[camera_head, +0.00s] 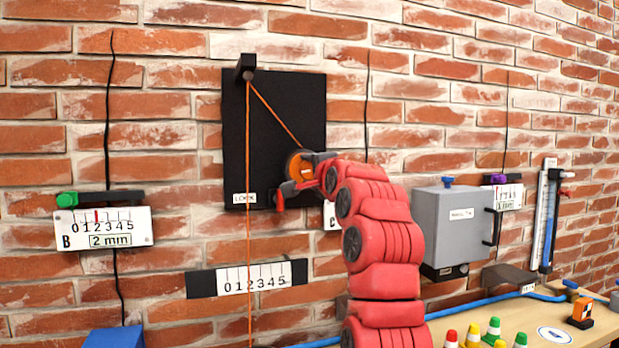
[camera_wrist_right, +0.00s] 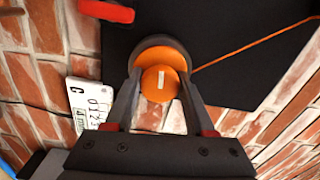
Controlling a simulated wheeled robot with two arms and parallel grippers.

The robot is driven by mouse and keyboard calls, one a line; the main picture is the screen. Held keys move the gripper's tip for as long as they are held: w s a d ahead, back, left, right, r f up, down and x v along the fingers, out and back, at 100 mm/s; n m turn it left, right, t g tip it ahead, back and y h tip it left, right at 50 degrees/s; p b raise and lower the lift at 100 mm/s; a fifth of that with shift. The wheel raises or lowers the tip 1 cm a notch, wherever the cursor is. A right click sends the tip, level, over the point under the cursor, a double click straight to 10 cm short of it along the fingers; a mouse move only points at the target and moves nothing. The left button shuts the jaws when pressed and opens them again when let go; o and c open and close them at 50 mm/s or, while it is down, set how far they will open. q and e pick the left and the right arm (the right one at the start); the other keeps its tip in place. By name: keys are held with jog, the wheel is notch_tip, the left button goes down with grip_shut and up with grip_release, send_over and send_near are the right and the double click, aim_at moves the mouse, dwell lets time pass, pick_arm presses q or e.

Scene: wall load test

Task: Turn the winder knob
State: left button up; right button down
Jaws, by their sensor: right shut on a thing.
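The winder knob (camera_wrist_right: 160,84) is a round orange disc with a short white mark, mounted on a black wall panel (camera_head: 247,130). In the head view the orange winder (camera_head: 297,164) shows at the panel's lower right, partly hidden by my right gripper (camera_head: 298,180). In the right wrist view the two fingers of my right gripper (camera_wrist_right: 159,88) sit on either side of the knob and are shut on it. An orange cord (camera_head: 272,115) runs from the winder up to a black peg (camera_head: 246,68), then hangs straight down. My left gripper is not in view.
A scale plate (camera_head: 254,280) sits on the wall below the panel. Gauge B (camera_head: 104,228) is at left. A grey box (camera_head: 452,225) is right of my arm. Small cones (camera_head: 493,330) and an orange item (camera_head: 581,312) stand on the table at lower right.

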jog(key=shift+a+f+m, duration=0.1)
jog(key=shift+f+m, duration=0.05)
jog(key=shift+m, duration=0.45)
jog(key=shift+c, duration=1.3)
grip_release()
jog(key=b+v, duration=0.3)
jog(key=v, duration=1.4)
jog(key=shift+s+b, duration=0.15)
jog(key=shift+b, duration=0.15)
